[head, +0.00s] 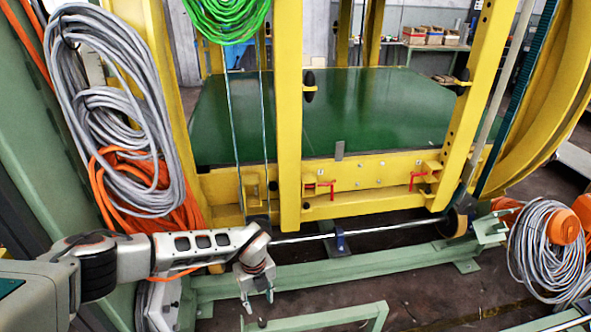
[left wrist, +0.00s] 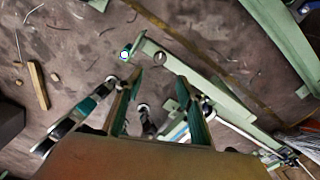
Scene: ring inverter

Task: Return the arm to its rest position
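My left arm (head: 190,252) reaches in from the left in the head view, past the coiled cables. My left gripper (head: 258,302) hangs from its end, pointing down over the green frame at the bottom. In the left wrist view my left gripper (left wrist: 157,85) has its two fingers apart, with nothing held between them. The end of a green beam (left wrist: 150,45) with a round fitting lies beyond the fingertips; I cannot tell the exact distance. My right arm and right gripper do not show.
A low green frame (head: 330,319) is close below the gripper, and a long green rail (head: 350,264) runs behind it. The yellow ring machine (head: 288,120) stands behind. Grey cables (head: 120,100) and orange cables (head: 140,195) hang beside my arm. Dark floor (head: 440,290) is open at right.

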